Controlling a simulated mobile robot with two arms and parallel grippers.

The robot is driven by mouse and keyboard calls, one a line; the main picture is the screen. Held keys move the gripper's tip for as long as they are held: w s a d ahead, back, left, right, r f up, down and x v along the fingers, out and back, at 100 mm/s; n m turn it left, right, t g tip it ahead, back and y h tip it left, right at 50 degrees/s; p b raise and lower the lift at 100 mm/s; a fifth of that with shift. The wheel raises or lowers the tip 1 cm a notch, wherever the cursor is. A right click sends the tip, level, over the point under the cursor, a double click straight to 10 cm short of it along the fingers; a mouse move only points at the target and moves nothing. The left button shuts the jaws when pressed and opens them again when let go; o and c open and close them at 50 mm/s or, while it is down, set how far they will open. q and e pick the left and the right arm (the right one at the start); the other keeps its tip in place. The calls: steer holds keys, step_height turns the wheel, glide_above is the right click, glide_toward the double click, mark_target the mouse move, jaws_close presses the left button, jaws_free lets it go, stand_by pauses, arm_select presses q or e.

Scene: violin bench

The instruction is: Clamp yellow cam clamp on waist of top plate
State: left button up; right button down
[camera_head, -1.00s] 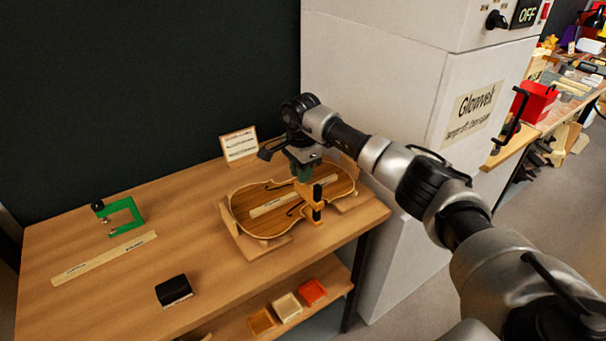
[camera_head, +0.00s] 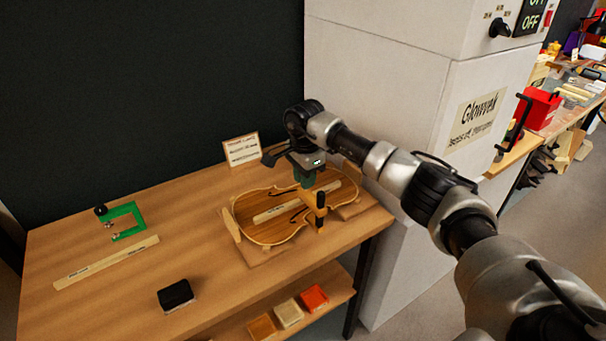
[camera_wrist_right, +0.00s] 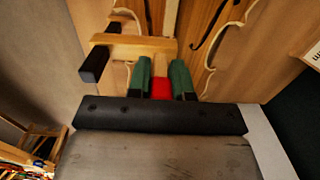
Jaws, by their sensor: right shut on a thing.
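The violin top plate (camera_head: 268,231) lies flat in a wooden cradle on the bench. The yellowish wooden cam clamp (camera_head: 313,192) has a dark handle (camera_head: 320,203) and sits at the plate's waist, on its near edge. My right gripper (camera_head: 307,177) is above the waist. In the right wrist view, its green fingers (camera_wrist_right: 162,84) are shut on the clamp, with a red part (camera_wrist_right: 160,88) between them. The clamp's bar (camera_wrist_right: 130,44) and black end (camera_wrist_right: 95,65) reach out past the plate's edge. I cannot tell whether its jaws press on the plate. My left gripper is out of view.
A small sign (camera_head: 241,149) stands behind the plate. A white cabinet (camera_head: 390,120) is to the right. Small trays (camera_head: 289,313) sit on the lower shelf.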

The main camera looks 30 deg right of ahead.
mark_target(312, 198)
steer(key=shift+s+d+f+p, duration=0.15)
steer(key=shift+s+p, duration=0.85)
steer(key=shift+s, duration=1)
steer(key=shift+w+r+b, duration=0.2)
steer(key=shift+w+b, duration=0.1)
steer(key=shift+b, duration=0.05)
stand_by(0.9)
steer(key=c, duration=0.9)
jaws_free()
steer(key=shift+c, duration=0.2)
step_height(312, 198, up, 11)
steer(key=b, duration=0.1)
steer(key=shift+f, duration=0.1)
steer(key=shift+c, duration=0.3)
